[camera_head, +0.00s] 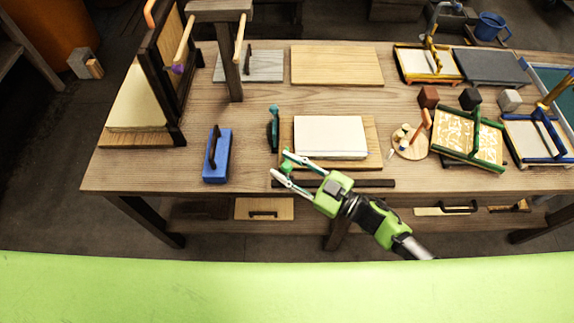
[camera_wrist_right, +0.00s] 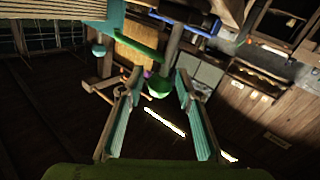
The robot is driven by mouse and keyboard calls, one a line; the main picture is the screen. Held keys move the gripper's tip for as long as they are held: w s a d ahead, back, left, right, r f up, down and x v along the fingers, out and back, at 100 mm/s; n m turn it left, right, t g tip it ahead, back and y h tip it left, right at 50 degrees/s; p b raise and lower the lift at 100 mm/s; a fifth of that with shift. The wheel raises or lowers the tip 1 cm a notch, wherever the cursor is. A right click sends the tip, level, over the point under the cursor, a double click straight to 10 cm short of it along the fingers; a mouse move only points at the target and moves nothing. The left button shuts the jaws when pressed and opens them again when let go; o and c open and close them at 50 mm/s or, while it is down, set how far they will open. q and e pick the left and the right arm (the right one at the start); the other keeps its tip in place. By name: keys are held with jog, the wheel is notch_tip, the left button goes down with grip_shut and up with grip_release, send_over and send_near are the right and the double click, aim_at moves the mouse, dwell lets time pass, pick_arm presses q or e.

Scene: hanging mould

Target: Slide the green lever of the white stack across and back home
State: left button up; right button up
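The white stack (camera_head: 330,137) lies on a wooden board (camera_head: 372,150) in the middle of the table. At the left end of the dark rail (camera_head: 345,183) in front of it is a green knob (camera_head: 287,168), which I take to be the lever's. My right gripper (camera_head: 279,164) is open around or just over this knob, its fingers pointing left. In the right wrist view, a green knob (camera_wrist_right: 158,85) shows between the parted fingers (camera_wrist_right: 157,80), with gaps on both sides; contact cannot be told. The lever's lower part is hidden. My left gripper is not in view.
A teal-handled tool (camera_head: 273,125) stands just left of the board, close to my gripper. A blue block with a handle (camera_head: 217,155) sits further left. A round wooden stand (camera_head: 410,142) and a green-framed tray (camera_head: 468,138) are at right. Bare table lies between the blue block and the teal tool.

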grip_shut()
jog(key=shift+d, duration=0.15)
jog(key=d+b, duration=0.2)
jog(key=d, duration=1.2)
jog(key=shift+d+f, duration=0.1)
jog(key=shift+f, duration=0.1)
jog(key=d+b, duration=0.4)
jog(key=d, duration=0.9)
jog(key=shift+r, duration=0.15)
jog(key=shift+w+d+r, duration=0.1)
jog(key=shift+d, duration=0.4)
jog(key=shift+o, duration=2.3)
grip_release()
jog(key=shift+d, duration=0.1)
